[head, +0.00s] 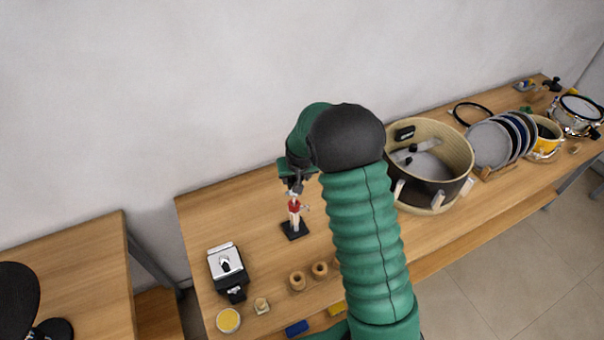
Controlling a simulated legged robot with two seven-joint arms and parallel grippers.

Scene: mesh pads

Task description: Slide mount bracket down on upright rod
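An upright rod stands on a small black square base (295,229) on the wooden table, left of my green arm. A small red mount bracket (294,205) is around or against the upper part of the rod; I cannot tell which. The pale lower part of the rod (295,220) shows beneath it. My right gripper (296,188) is right above the bracket, at the top of the rod, pointing down. Its fingers are small and dark, so whether they are open or shut on something is unclear. My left gripper is not in view.
A silver-and-black device (227,262), a yellow-topped round tin (228,320) and wooden rings (297,281) lie in front. Blue (297,328) and yellow (337,309) blocks lie near the front edge. An open drum shell (432,165) stands right of my arm.

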